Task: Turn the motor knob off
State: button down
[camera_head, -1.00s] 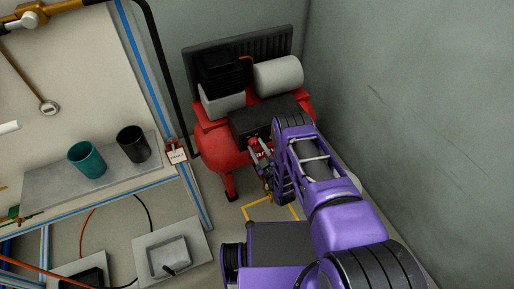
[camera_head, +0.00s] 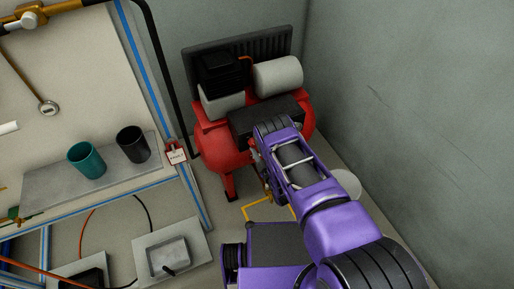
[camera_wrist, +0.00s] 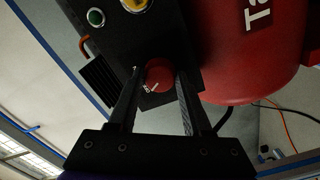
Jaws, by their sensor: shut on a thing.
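The red motor knob (camera_wrist: 158,75) sits on the lower end of a black control panel (camera_wrist: 165,35) in the wrist view, with a white pointer mark on its face. My gripper (camera_wrist: 158,80) has one finger on each side of the knob and is shut on it. In the head view the panel shows as a black box (camera_head: 268,114) on the front of the red compressor (camera_head: 222,150). My arm hides the knob and the fingers there.
A workbench (camera_head: 60,188) with a teal cup (camera_head: 86,160) and a black cup (camera_head: 133,144) stands at left. A grey wall (camera_head: 420,110) is close on the right.

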jog(key=shift+w, duration=0.1)
jog(key=shift+c, duration=1.7)
grip_release()
jog(key=shift+s+d, duration=0.1)
jog(key=shift+s, duration=0.1)
